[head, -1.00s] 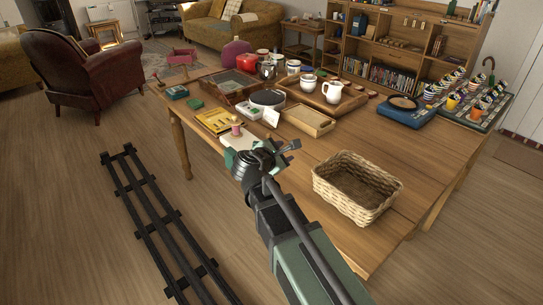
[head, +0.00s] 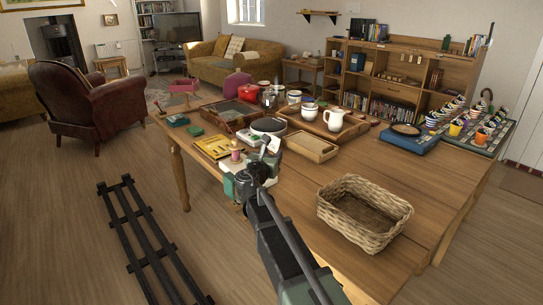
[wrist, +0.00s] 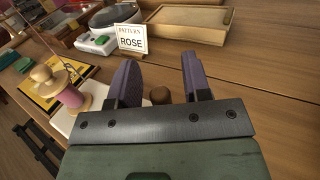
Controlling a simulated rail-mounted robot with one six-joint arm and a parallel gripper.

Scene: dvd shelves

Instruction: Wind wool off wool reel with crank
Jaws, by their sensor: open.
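The wool reel (head: 237,154), wound with pink wool and topped by pale wood, stands upright on a light base at the table's near left edge. In the wrist view the reel (wrist: 70,97) is left of my gripper, apart from the fingers. My gripper (head: 270,146) is open, just right of the reel in the head view. In the wrist view a small brown rounded knob (wrist: 160,95) shows between the open fingers of my gripper (wrist: 160,75). It may be the crank's handle; its link to the reel is hidden behind my gripper.
A card reading "PATTERN ROSE" (wrist: 131,39) stands beyond the fingers. A yellow book (head: 213,146) lies behind the reel, and a shallow wooden tray (head: 312,147) lies to the right. A wicker basket (head: 364,213) is nearer; bare tabletop surrounds it.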

